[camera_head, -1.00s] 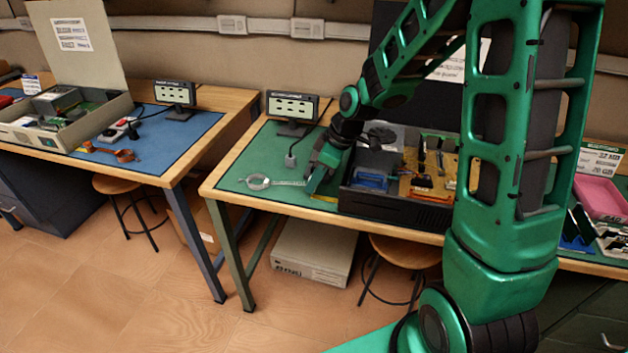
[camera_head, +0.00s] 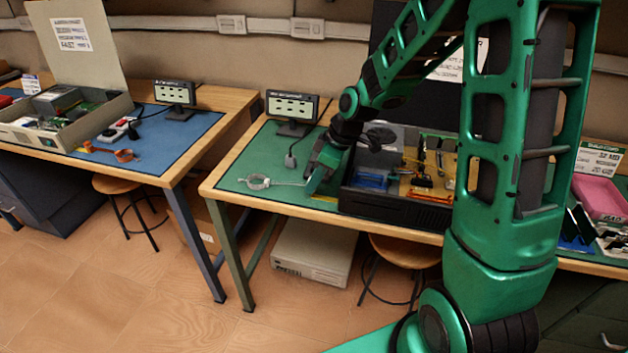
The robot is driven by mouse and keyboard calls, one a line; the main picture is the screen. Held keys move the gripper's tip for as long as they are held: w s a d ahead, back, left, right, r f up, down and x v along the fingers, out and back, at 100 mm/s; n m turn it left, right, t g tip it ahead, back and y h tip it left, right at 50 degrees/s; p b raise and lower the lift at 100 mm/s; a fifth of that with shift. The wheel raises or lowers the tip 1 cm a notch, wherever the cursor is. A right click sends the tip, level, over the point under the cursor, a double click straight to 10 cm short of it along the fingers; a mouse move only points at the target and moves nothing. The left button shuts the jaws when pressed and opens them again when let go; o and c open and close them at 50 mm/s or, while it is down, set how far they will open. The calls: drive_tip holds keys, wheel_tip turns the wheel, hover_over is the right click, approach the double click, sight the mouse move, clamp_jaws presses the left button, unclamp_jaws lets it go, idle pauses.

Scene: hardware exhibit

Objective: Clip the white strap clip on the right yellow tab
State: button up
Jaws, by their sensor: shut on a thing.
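The white strap (camera_head: 257,182) has a round loop lying on the green mat (camera_head: 232,172) of the middle table. A thin light tail runs right from the loop to my gripper (camera_head: 311,188). My gripper is low over the mat's front part, left of the open black case, and shut on the strap's end. The white clip itself is hidden between the fingers or too small to make out. A flat yellow patch (camera_head: 326,199), likely the right yellow tab, shows at the mat's front edge, just right of and below my fingertips. I cannot tell whether the clip touches it.
The open black computer case (camera_head: 395,207) stands close right of my gripper. A small display (camera_head: 292,106) stands behind. A left table with a blue mat (camera_head: 190,122) holds an orange strap (camera_head: 122,155) and an open beige case (camera_head: 60,132). The green mat's left part is mostly clear.

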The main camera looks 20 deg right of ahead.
drive_tip(key=shift+f, duration=1)
idle(0.5)
drive_tip(key=o, duration=0.9)
drive_tip(key=shift+c, duration=0.2)
drive_tip(key=shift+o, duration=0.3)
drive_tip(key=shift+o, duration=1.3)
drive_tip(key=shift+w+r, duration=0.1)
drive_tip(key=shift+r, duration=0.6)
drive_tip(key=shift+r, duration=2.95)
